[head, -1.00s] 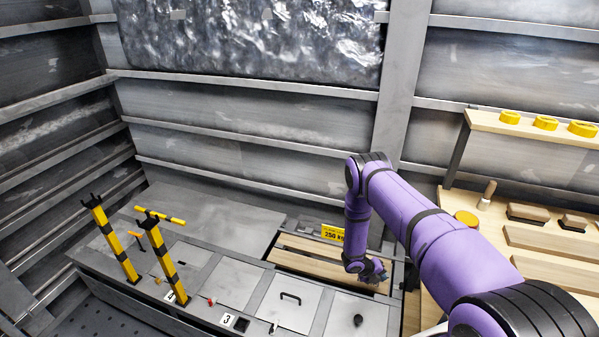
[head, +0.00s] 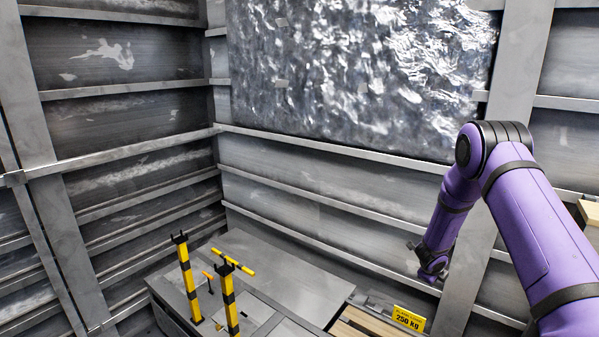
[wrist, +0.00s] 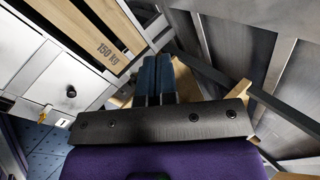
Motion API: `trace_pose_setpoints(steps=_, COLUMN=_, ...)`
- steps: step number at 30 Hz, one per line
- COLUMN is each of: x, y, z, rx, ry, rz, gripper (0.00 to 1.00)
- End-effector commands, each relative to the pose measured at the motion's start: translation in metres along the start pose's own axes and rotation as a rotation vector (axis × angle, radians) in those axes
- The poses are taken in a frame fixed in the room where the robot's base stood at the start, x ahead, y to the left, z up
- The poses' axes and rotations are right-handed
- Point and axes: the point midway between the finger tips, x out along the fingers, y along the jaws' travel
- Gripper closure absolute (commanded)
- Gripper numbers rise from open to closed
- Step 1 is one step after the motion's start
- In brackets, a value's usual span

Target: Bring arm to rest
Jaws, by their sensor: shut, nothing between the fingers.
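My purple arm (head: 545,225) reaches in from the right edge of the head view, bends at a dark elbow joint and hangs down from there. My gripper (head: 428,265) is at its lower end, in front of the grey ribbed wall and above the wooden slats. It is small and dark in that view. In the wrist view the two blue fingers (wrist: 154,75) lie side by side, shut, with nothing held between them.
Yellow-and-black posts (head: 189,280) stand on the grey bench (head: 285,262) at lower left. A yellow 250 kg sign (head: 408,318) is by the wooden slats (head: 362,325). A slatted panel marked 150 kg (wrist: 100,38) and a black knob (wrist: 71,92) show in the wrist view.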

Motion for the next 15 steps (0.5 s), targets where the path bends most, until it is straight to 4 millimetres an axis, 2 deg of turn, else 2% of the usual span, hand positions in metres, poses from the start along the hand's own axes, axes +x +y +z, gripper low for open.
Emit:
trace_pose_setpoints(steps=1, x=-0.02, y=-0.011, z=0.01, rx=-0.036, ry=-0.036, rz=0.002, gripper=1.0)
trace_pose_setpoints(steps=6, x=-0.082, y=-0.035, z=0.036, rx=-0.188, ry=-0.147, rz=0.018, gripper=1.0)
trace_pose_setpoints(steps=15, x=-0.196, y=-0.062, z=0.061, rx=-0.475, ry=-0.323, rz=0.02, gripper=1.0)
